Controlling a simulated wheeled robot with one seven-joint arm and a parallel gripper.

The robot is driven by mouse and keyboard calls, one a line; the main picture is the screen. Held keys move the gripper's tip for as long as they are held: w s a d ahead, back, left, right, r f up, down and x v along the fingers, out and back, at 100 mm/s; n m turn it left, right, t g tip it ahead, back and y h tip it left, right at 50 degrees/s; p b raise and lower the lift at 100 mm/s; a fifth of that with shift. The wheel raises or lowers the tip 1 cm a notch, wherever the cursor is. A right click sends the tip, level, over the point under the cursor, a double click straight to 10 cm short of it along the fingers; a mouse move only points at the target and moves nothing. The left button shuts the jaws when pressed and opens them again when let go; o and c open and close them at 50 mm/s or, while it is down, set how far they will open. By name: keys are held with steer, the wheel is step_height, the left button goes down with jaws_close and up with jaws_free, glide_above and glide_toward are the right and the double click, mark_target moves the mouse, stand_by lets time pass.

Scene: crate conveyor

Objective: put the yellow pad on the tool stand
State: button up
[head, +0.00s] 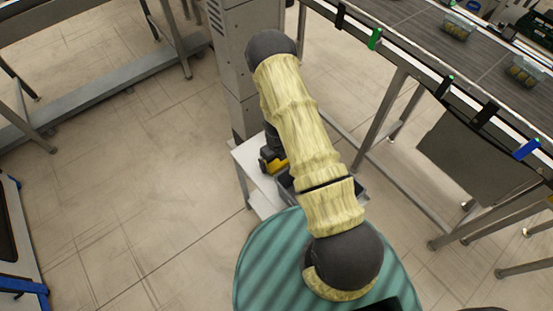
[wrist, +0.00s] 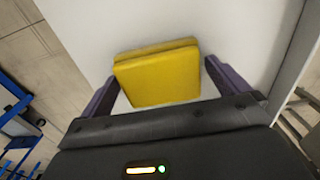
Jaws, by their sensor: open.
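The yellow pad (wrist: 160,78) lies on a white surface (wrist: 235,25) in the wrist view. It looks like a flat square block with a second yellow edge behind it. My gripper (wrist: 161,72) is open, with one purple finger on each side of the pad; I cannot tell whether either finger touches it. In the head view a small yellow patch (head: 278,166) shows beside dark parts on a white stand (head: 245,157), partly hidden by my arm. I cannot tell for certain which thing is the tool stand.
A grey bin (head: 286,190) stands on the white stand beside the yellow patch. A tall grey cabinet (head: 238,70) rises behind it. A conveyor (head: 405,22) with clear crates (head: 458,26) runs at the upper right. Open floor (head: 130,190) lies to the left.

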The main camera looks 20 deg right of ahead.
step_height(320, 180, up, 12)
steer(key=p, duration=0.1)
stand_by(0.4)
stand_by(0.4)
steer(key=s+r+n+t, duration=0.1)
steer(key=s+r+n, duration=0.6)
steer(key=r+n, duration=0.5)
steer(key=s+r+n+t, duration=0.1)
steer(key=s+r+n, duration=0.6)
steer(key=r+n, duration=0.6)
steer(key=n, duration=0.6)
steer(key=shift+s+t, duration=0.2)
steer(key=shift+t, duration=0.1)
steer(key=shift+r, duration=0.1)
